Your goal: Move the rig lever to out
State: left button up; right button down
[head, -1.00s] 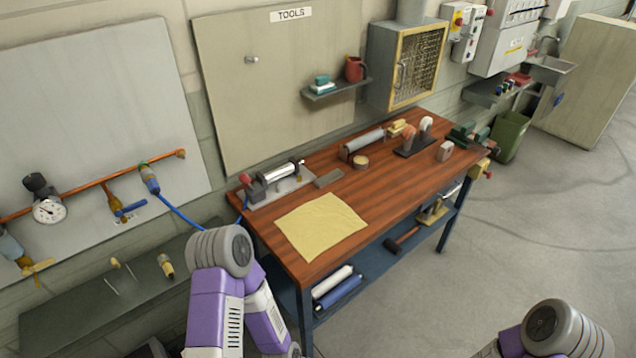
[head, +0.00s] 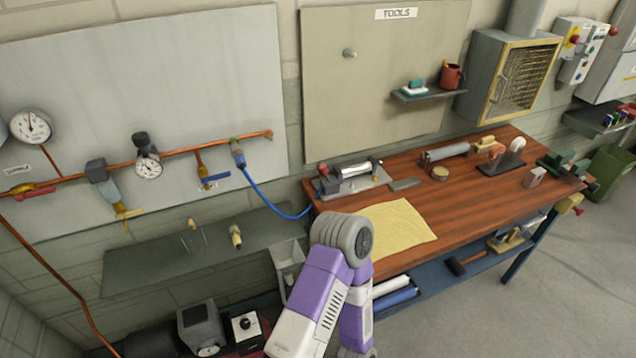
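A small rig (head: 354,181) sits on the back left of the wooden bench, with a pale cylinder lying on a grey base plate. A red-tipped part (head: 323,169) stands at its left end; it may be the lever, but it is too small to tell which way it is set. A blue hose (head: 268,200) runs from the wall pipe to the rig's left side. My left arm rises in front of the bench, below the rig in the picture and apart from it. Neither of my grippers is in view.
The wooden bench (head: 470,205) carries a yellow cloth (head: 393,233) in front of the rig and several tools farther right. A copper pipe with valves and gauges crosses the wall panel (head: 90,75) at left. A dark shelf (head: 165,262) is below it. Open floor lies at right.

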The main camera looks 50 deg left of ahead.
aim_at(322, 168)
jog(key=k, duration=0.85)
jog(key=u, duration=1.7)
jog(key=i, duration=0.5)
jog(key=z, duration=0.1)
